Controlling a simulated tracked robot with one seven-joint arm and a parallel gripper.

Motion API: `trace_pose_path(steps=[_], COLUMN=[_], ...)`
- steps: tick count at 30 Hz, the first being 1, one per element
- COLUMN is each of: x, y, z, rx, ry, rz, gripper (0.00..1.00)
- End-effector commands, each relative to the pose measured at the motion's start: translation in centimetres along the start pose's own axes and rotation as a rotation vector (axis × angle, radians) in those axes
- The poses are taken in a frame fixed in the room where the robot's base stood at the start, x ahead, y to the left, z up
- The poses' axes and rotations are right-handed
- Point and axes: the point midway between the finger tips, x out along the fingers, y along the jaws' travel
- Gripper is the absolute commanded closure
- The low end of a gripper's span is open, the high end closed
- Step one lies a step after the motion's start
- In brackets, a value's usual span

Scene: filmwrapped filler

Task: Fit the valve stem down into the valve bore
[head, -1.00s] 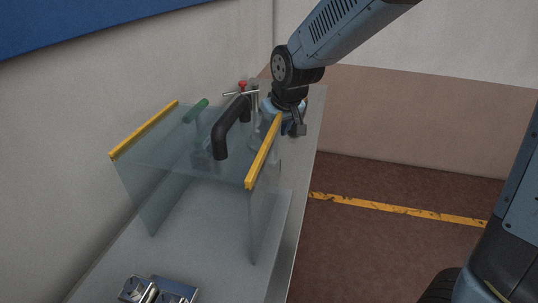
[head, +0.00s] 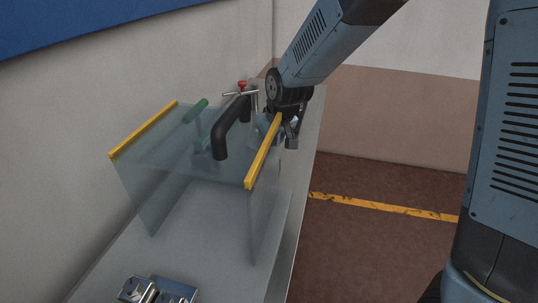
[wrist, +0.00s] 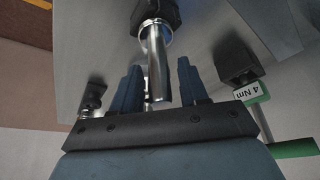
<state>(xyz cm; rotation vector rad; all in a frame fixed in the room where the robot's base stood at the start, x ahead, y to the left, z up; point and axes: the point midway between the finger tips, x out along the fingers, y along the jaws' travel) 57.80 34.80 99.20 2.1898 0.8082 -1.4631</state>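My gripper (wrist: 160,66) shows in the wrist view as two blue fingers standing apart. A shiny metal cylinder (wrist: 157,65) lies between them in the picture, with narrow gaps on both sides. It runs out of a dark collar (wrist: 155,14). I cannot tell whether this cylinder is the valve stem. In the head view my gripper (head: 280,130) is low over the bench, behind the yellow-edged clear guard and partly hidden by it. I cannot make out the valve bore in either view.
The clear guard (head: 262,152) with a bent black pipe (head: 221,135) stands on the grey bench (head: 190,240). A red-topped metal fitting (head: 242,84) is behind. A tool marked 4 Nm (wrist: 248,92) with a green handle is right of my gripper. Metal blocks (head: 157,290) lie in front.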

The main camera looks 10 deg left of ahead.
Motion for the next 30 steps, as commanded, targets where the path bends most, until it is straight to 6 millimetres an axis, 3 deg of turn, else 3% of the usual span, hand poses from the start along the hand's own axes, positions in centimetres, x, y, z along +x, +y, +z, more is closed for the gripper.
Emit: trace_pose_path(steps=[2, 13, 25, 30], x=[0.0, 0.0, -0.2, -2.0], y=[0.0, 0.0, -0.1, -0.1], z=[0.0, 0.0, -0.1, -0.9], rx=[0.0, 0.0, -0.001, -0.002], ry=[0.0, 0.0, 0.001, 0.004], rz=[0.0, 0.0, -0.001, -0.001], gripper=[0.64, 1.0, 1.0, 1.0])
